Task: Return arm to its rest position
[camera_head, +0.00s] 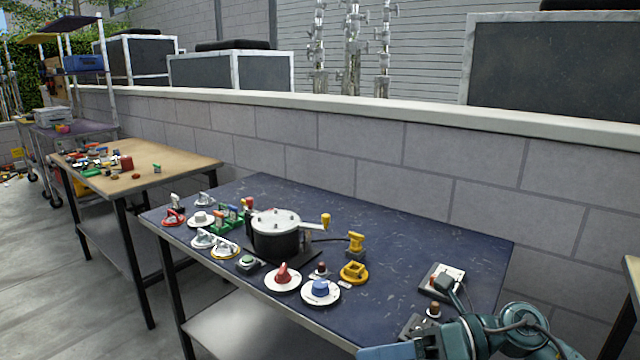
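My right arm comes in at the lower right corner, teal with a dark cable. My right gripper (392,351) is at the bottom edge, over the front right part of the dark blue table (400,230). Its tip is partly cut off by the frame, so whether it is open or shut does not show. No held object is visible. My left arm and gripper are not in view.
Near my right gripper stand a white switch box (441,279) and a small knob unit (433,311). A black pot-like device (276,236), a yellow valve (354,271), a red knob (283,277) and a blue knob (320,290) stand further left. The table's back right is clear.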

